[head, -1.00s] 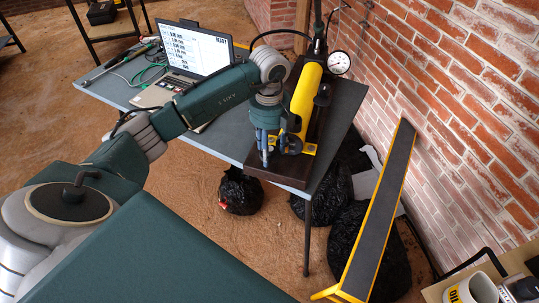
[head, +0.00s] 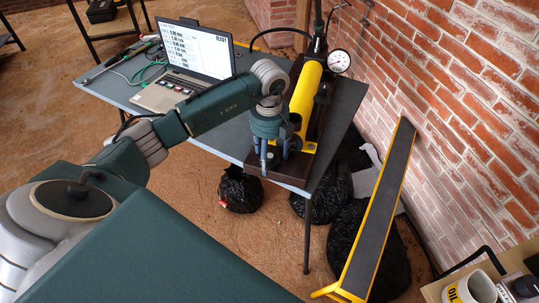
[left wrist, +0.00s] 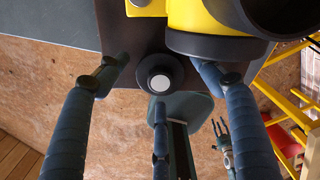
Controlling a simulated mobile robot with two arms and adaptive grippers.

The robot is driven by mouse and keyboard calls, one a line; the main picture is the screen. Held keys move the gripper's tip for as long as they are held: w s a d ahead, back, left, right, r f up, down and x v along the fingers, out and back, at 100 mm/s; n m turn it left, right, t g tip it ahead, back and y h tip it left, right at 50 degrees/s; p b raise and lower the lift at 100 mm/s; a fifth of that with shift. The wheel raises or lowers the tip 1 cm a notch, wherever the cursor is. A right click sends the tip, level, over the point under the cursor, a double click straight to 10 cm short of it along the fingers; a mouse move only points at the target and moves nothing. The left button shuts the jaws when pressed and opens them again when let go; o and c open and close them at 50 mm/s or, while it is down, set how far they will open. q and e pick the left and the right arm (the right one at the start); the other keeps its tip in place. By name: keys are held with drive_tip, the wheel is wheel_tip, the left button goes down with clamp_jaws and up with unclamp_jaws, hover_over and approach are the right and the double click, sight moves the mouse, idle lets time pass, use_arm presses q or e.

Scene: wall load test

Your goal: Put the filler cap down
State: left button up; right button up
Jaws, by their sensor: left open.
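The filler cap looks to be the small round dark knob with a pale centre (left wrist: 159,75) in the left wrist view. It rests on the dark base board (left wrist: 125,28) near its edge, beside the yellow pump body. My left gripper (left wrist: 160,92) is open around it; the finger tips stand apart from the cap with gaps on either side. In the head view my left gripper (head: 274,158) is low over the near end of the board, and its fingers and wrist make the cap hard to pick out. My right gripper is not seen in the head view.
The yellow hand pump (head: 306,92) and its pressure gauge (head: 339,61) stand close behind the gripper. A laptop (head: 194,55) is on the grey table (head: 118,90) to the left. A yellow-edged plank (head: 378,212) leans by the brick wall. Black bags (head: 240,188) lie below.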

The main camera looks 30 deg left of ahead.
sight(269, 156)
use_arm(q)
wheel_tip(269, 156, up, 12)
drive_tip(key=b, duration=0.2)
drive_tip(key=shift+r, duration=0.15)
idle(0.5)
